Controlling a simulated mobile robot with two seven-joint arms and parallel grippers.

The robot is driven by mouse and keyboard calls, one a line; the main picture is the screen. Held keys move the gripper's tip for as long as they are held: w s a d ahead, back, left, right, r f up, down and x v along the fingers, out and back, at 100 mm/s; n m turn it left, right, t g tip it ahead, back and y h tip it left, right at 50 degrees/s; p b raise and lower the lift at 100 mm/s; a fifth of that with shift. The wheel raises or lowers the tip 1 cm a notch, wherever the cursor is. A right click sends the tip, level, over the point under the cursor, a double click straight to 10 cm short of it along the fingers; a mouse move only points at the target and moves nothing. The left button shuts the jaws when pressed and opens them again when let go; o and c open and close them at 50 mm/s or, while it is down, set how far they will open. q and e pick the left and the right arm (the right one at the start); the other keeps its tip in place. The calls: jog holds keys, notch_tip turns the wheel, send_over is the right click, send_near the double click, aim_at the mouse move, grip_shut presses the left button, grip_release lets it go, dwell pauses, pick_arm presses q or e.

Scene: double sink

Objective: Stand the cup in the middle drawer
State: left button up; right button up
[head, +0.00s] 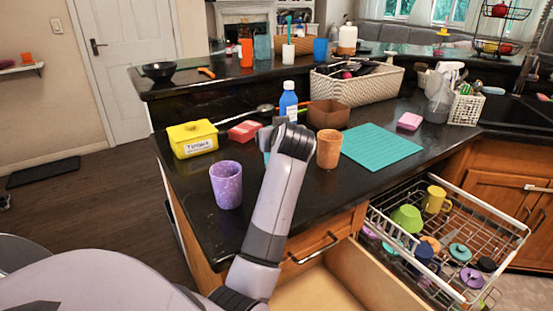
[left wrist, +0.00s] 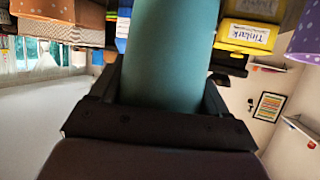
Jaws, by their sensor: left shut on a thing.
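My left gripper (left wrist: 165,105) is shut on a teal cup (left wrist: 165,60), which fills the space between its fingers in the left wrist view. In the head view my wrist hides most of the gripper and cup; only a teal sliver of the cup (head: 264,138) shows left of the wrist, over the counter. I cannot tell its tilt or height above the counter. A wooden drawer (head: 372,275) stands open at the bottom of the head view, below a closed drawer front (head: 318,243) with a dark handle. The visible part of its floor is bare. My right gripper is not in view.
On the black counter are a purple cup (head: 226,185), an orange cup (head: 329,149), a yellow box (head: 193,139), a blue bottle (head: 288,101) and a teal mat (head: 381,147). A pulled-out wire rack (head: 513,232) with several dishes stands right of the open drawer.

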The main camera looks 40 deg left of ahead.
pick_arm(q)
jog(key=shift+f, duration=3.2)
jog(key=shift+f, duration=0.2)
jog(key=o, duration=1)
jog(key=shift+r, duration=0.25)
